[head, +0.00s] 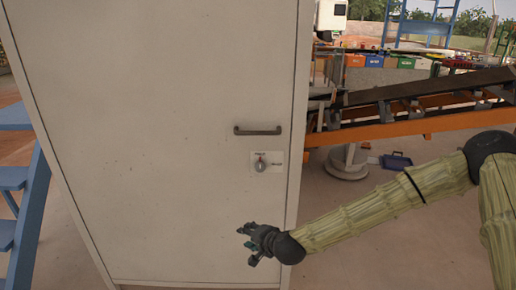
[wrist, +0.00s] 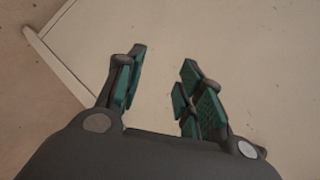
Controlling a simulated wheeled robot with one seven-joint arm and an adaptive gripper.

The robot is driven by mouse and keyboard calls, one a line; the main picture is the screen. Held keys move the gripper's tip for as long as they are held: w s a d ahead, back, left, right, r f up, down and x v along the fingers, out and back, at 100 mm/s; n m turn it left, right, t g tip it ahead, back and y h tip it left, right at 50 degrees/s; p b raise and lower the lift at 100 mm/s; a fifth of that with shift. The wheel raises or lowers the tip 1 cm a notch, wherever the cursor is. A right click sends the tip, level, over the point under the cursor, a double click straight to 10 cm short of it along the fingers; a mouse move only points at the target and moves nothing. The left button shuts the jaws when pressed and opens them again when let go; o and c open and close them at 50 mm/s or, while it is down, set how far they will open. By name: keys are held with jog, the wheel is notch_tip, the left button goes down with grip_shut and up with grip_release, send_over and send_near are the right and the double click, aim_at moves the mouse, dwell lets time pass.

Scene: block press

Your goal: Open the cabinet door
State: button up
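The cabinet is a tall off-white unit, and its door (head: 150,120) fills the left and middle of the head view. The door looks shut. A dark horizontal bar handle (head: 258,130) is fixed near its right edge. Below the handle is a small plate with a round knob or lock (head: 260,165). My gripper (head: 246,244) is in front of the lower right of the door, below the handle and lock. In the wrist view my gripper (wrist: 160,85) is open with nothing between its teal-padded fingers. The pale cabinet surface (wrist: 230,50) lies beyond them; no handle shows there.
Blue steps (head: 20,190) stand at the left of the cabinet. An orange-framed conveyor (head: 400,115) runs behind on the right. Coloured bins (head: 390,62) stand in the back. Floor shows between cabinet and conveyor.

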jog(key=w+d+r+m+t+p, duration=0.1)
jog(key=w+r, duration=0.3)
jog(key=r, duration=0.3)
jog(key=w+d+r+m+t, duration=0.1)
jog(key=w+r+t, duration=0.1)
jog(key=w+r, duration=0.4)
jog(key=m+t+p, duration=0.1)
jog(key=m+t, duration=0.1)
jog(key=m, duration=0.1)
send_near(259, 133)
jog(key=p+x, duration=0.3)
jog(key=x, duration=0.6)
jog(key=shift+w+p, duration=0.15)
jog(key=shift+p, duration=0.25)
jog(key=shift+x, duration=0.9)
jog(key=shift+f, duration=0.2)
grip_shut()
